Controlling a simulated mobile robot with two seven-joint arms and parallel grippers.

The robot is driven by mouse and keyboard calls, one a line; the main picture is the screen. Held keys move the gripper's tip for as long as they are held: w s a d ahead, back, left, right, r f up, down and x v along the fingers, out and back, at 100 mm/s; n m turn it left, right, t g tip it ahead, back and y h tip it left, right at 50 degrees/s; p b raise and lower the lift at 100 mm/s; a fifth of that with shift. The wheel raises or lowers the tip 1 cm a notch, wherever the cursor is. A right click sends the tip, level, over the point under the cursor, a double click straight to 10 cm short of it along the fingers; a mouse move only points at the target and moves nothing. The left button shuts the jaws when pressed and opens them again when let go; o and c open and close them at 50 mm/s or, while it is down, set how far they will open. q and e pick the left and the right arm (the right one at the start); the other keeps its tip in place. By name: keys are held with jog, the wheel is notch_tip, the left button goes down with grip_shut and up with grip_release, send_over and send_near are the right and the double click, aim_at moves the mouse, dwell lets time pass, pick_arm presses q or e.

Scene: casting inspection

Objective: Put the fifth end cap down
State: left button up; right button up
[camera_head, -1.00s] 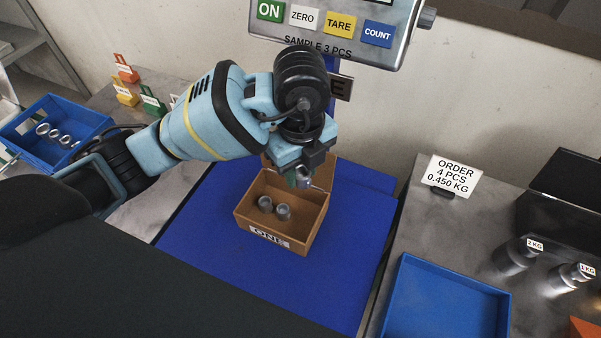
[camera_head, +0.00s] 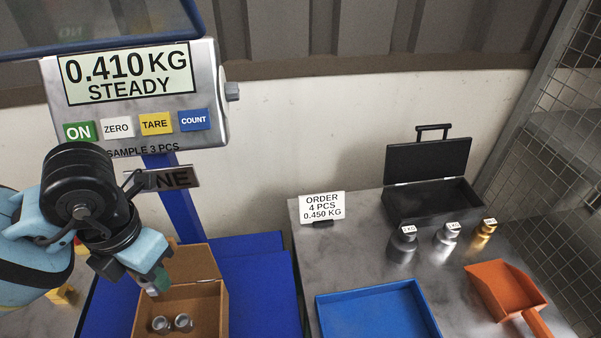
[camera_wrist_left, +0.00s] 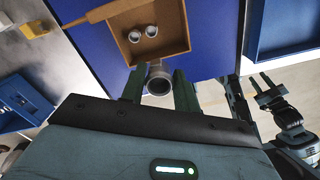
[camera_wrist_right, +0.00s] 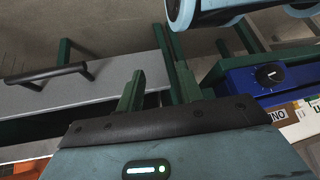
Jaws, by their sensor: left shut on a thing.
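My left gripper (camera_head: 155,283) is shut on a grey metal end cap (camera_wrist_left: 158,80), which sits between its green fingers in the left wrist view. The gripper is by the back left of an open brown box (camera_head: 223,308), above its rim. Two more grey end caps (camera_head: 183,322) stand side by side inside the box; they also show in the left wrist view (camera_wrist_left: 151,31). The box stands on the blue scale platform (camera_head: 265,290), and the display (camera_head: 127,72) reads 0.410 KG STEADY. My right gripper (camera_wrist_right: 158,90) is open and empty, seen only in its wrist view.
An order card (camera_head: 322,206) reads 4 PCS, 0.450 KG. A blue tray (camera_head: 375,305), an open black case (camera_head: 428,160), several labelled weights (camera_head: 447,238) and an orange scoop (camera_head: 503,288) are on the right bench. The right wrist view shows a black handle (camera_wrist_right: 47,74) and a dark knob (camera_wrist_right: 269,75).

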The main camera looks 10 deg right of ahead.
pick_arm(q)
jog(key=m, duration=0.2)
jog(key=r+m, duration=0.1)
jog(key=m, duration=0.1)
jog(key=shift+s+a, duration=0.25)
jog(key=shift+a, duration=0.1)
jog(key=m, duration=0.2)
jog(key=r+m, duration=0.1)
jog(key=m, duration=0.1)
jog(key=shift+s+a, duration=0.3)
jog(key=shift+s, duration=0.05)
jog(key=s+a+r+m, duration=0.1)
jog(key=s+r+m, duration=0.1)
jog(key=m, duration=0.8)
jog(key=s+a+r+m, duration=0.2)
jog(key=m, duration=0.9)
jog(key=shift+s+a+m, duration=0.15)
jog(key=shift+s+m, duration=0.05)
jog(key=shift+m, duration=0.1)
jog(key=shift+r, duration=0.1)
